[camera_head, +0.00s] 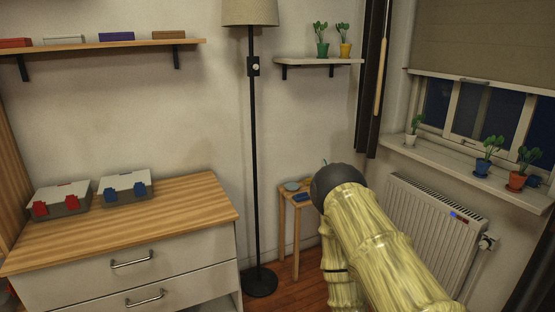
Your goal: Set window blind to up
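The window blind (480,38) is a beige-grey sheet at the upper right. It covers the upper part of the window, and its pale bottom bar (480,82) hangs above the sill. Dark panes (475,110) show below the bar. The top of the blind is outside the picture. A light wooden rod (383,62) hangs beside a dark curtain-like strip, left of the window; I cannot tell whether it belongs to the blind. My yellow, bamboo-patterned arm rises from the lower right to a dark round joint. My gripper is not visible.
Potted plants stand on the window sill (455,160), above a white radiator (435,225). A floor lamp (254,150) and a small wooden stool (297,205) stand near the corner. A drawer cabinet (130,235) with two cases fills the left. Wall shelves hang above.

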